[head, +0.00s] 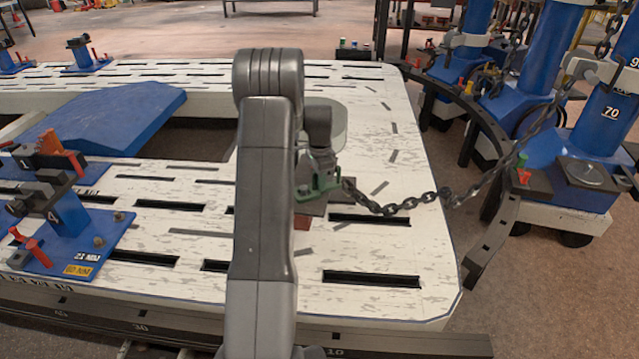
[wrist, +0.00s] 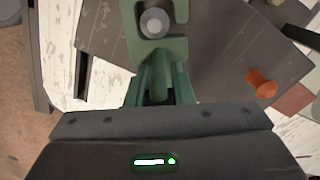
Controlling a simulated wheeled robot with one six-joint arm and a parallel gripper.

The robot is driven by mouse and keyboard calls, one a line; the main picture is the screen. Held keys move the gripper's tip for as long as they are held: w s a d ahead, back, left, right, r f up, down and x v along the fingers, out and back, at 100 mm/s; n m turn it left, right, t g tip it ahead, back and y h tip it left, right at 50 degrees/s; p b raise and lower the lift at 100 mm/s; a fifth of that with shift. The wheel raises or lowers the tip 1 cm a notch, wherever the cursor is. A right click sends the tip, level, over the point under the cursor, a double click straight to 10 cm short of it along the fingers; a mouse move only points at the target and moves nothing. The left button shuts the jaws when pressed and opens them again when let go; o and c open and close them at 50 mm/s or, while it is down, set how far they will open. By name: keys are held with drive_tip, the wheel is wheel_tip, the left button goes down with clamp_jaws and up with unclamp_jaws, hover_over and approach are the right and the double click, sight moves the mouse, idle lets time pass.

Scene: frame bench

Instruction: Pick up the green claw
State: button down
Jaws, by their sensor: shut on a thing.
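The green claw (head: 318,184) is at the end of my arm over the white slotted bench (head: 375,275), in the right half of the head view. A dark chain (head: 405,204) runs from it to the right. In the wrist view the green claw (wrist: 158,45) is large at top centre, with a round grey pin in its opening. My gripper (wrist: 157,98) is shut on the claw's near end. In the head view my gripper (head: 320,155) is partly hidden by my arm. I cannot tell whether the claw touches the bench.
Blue towers (head: 600,120) stand at the right behind a dark curved rail (head: 490,150). A blue clamp stand (head: 70,225) sits on the bench at left, with a blue ramp plate (head: 110,125) behind it. An orange-red knob (wrist: 262,83) lies right of the claw in the wrist view.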

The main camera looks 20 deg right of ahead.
wheel_tip(320, 180, up, 10)
drive_tip(key=shift+r+p, duration=0.1)
drive_tip(key=shift+p, duration=0.8)
